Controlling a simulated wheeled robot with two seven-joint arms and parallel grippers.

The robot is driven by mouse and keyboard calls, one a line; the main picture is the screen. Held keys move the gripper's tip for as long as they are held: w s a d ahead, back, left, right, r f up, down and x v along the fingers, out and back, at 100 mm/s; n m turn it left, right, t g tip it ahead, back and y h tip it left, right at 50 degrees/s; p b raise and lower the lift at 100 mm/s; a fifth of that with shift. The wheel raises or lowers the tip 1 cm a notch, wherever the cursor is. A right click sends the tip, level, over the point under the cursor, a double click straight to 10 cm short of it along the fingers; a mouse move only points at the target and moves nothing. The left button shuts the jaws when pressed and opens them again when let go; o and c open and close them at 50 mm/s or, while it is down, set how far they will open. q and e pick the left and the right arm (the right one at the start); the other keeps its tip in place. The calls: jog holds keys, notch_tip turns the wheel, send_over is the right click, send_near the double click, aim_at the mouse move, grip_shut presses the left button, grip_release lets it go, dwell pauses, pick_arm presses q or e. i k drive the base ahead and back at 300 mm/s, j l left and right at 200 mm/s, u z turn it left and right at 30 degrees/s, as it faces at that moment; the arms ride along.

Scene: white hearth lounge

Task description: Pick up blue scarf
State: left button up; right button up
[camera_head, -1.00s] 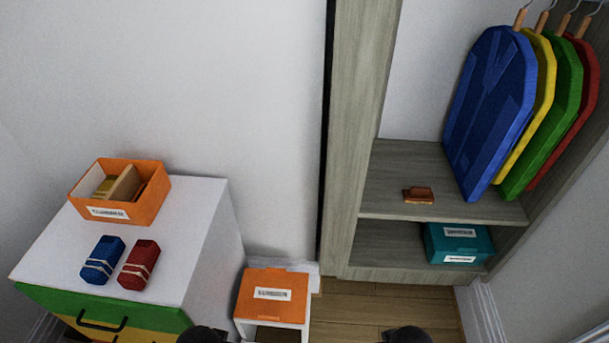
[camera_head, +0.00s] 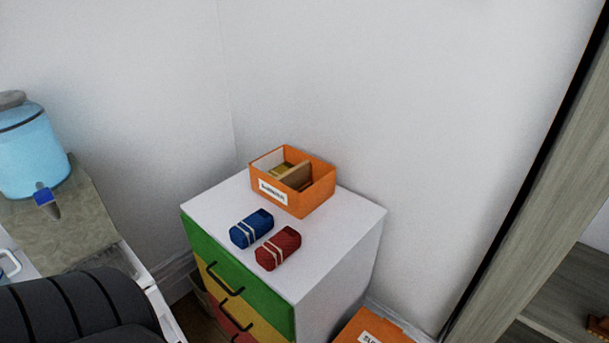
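The blue scarf (camera_head: 251,229) is a rolled bundle tied with pale bands. It lies on the white top of a drawer cabinet (camera_head: 350,225), near the front edge. A similar red bundle (camera_head: 278,249) lies just to its right, very close to it. A black ribbed part of my own arm fills the lower left corner of the view. Neither gripper's fingers show in this view, and nothing touches the blue scarf.
An orange divided box (camera_head: 306,207) stands behind the bundles on the cabinet. The cabinet has green, yellow and red drawers with dark handles. A blue water dispenser (camera_head: 32,150) stands on a counter at left. An orange lid (camera_head: 365,328) is low at right, beside a wooden wardrobe (camera_head: 545,190).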

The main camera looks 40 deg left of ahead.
aim_at(246, 232)
jog(key=u, duration=1.55)
